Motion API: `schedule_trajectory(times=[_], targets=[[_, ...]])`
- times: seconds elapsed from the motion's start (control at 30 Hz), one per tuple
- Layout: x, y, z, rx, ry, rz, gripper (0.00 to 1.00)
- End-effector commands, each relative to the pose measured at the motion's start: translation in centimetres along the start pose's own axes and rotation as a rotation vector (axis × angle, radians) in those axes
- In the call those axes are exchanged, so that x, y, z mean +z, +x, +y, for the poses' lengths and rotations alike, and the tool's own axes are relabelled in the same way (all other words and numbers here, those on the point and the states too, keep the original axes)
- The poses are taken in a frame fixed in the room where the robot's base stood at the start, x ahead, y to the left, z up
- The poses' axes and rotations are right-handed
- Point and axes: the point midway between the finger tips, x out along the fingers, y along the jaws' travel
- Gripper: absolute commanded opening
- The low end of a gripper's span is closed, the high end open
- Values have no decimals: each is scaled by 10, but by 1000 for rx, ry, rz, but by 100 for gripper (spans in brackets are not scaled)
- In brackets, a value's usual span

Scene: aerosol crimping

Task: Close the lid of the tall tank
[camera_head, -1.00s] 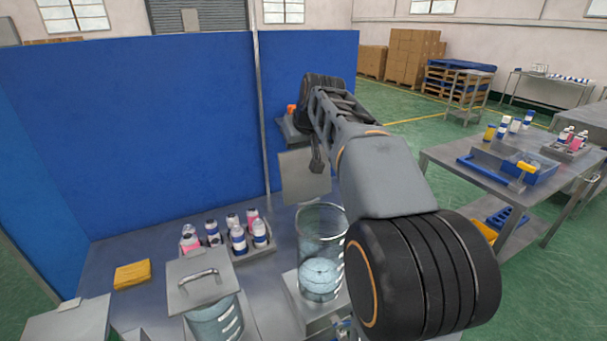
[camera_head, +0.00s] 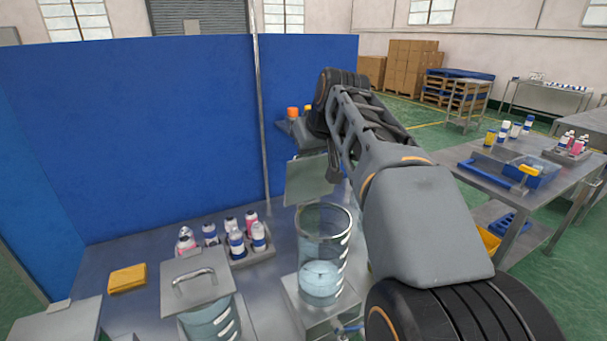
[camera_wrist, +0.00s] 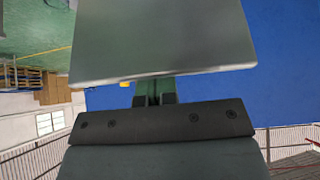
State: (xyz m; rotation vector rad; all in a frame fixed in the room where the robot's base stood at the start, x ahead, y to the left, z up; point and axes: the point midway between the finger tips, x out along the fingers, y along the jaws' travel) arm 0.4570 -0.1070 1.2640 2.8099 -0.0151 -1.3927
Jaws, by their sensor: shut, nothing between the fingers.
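The tall tank (camera_head: 325,262) is a clear cylinder with pale liquid in its lower part, standing on a metal stand. Its top is uncovered. Its grey square lid (camera_head: 308,182) stands raised behind the rim, tilted. My gripper (camera_head: 333,168) reaches down from the arm at the lid's right edge; whether it touches the lid cannot be told. In the wrist view a grey panel, apparently the lid (camera_wrist: 160,40), fills the upper middle. My gripper's narrow fingers (camera_wrist: 155,88) are shut and empty just below it, their tips partly hidden by the panel.
A shorter tank with a closed handled lid (camera_head: 195,283) stands left of the tall tank. A blue partition (camera_head: 150,140) borders the bench. A metal table (camera_head: 520,170) stands at right.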

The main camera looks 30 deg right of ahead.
Motion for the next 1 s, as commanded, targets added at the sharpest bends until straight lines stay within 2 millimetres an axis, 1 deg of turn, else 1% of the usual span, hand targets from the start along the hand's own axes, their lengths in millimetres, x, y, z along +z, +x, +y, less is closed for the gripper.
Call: schedule_trajectory(times=[0.03,0.3,0.43,0.67,0.83,1.0], targets=[[15,12,1,-8,4,-45,0],[28,3,1,-9,3,-45,0],[34,-1,1,-9,4,-44,0],[32,-7,0,-10,4,-45,0],[28,-23,1,-10,5,-42,0],[24,-47,0,-9,4,-35,0]])
